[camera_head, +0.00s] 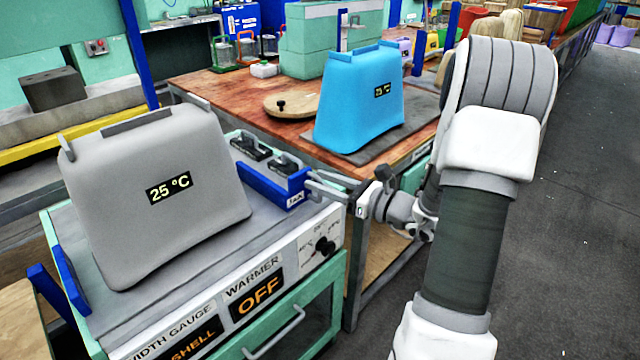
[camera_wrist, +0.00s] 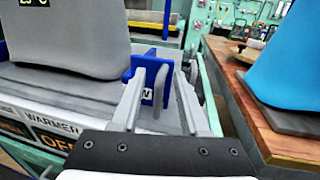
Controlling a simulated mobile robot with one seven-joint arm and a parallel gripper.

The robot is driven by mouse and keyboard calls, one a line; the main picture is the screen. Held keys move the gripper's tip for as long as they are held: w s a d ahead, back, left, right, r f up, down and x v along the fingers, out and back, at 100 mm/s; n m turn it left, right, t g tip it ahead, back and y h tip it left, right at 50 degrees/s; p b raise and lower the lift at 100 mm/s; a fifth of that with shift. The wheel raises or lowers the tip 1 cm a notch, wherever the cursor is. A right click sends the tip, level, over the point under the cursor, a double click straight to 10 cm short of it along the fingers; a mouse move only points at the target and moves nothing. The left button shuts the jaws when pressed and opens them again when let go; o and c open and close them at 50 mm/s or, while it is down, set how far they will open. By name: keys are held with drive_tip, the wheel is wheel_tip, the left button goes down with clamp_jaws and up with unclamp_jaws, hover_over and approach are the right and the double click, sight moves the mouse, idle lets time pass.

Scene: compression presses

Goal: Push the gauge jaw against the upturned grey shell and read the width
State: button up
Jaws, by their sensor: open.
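The grey shell (camera_head: 155,215) stands upturned on the gauge bench, its display reading 25 °C. Its lower part shows at upper left in the wrist view (camera_wrist: 70,35). The blue gauge jaw (camera_head: 265,187) is right of the shell, with a small label on its end; in the wrist view the jaw (camera_wrist: 147,92) is straight ahead. A narrow gap seems to lie between jaw and shell. My gripper (camera_head: 309,184) is open and empty at the jaw's labelled end, its fingers (camera_wrist: 158,92) pointing at it. I cannot tell whether they touch it. The width gauge readout (camera_head: 195,341) is cut off, showing "SHELL".
Blue stops (camera_head: 70,280) stand left of the shell. The warmer panel (camera_head: 262,296) reads OFF, beside a dark knob (camera_head: 325,246). A blue shell (camera_head: 362,105) stands on a wooden table (camera_head: 215,88) behind. Open floor (camera_head: 580,220) lies to the right.

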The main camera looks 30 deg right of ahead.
drive_tip(key=shift+w+a, duration=0.25)
drive_tip(key=shift+w, duration=0.1)
clamp_jaws()
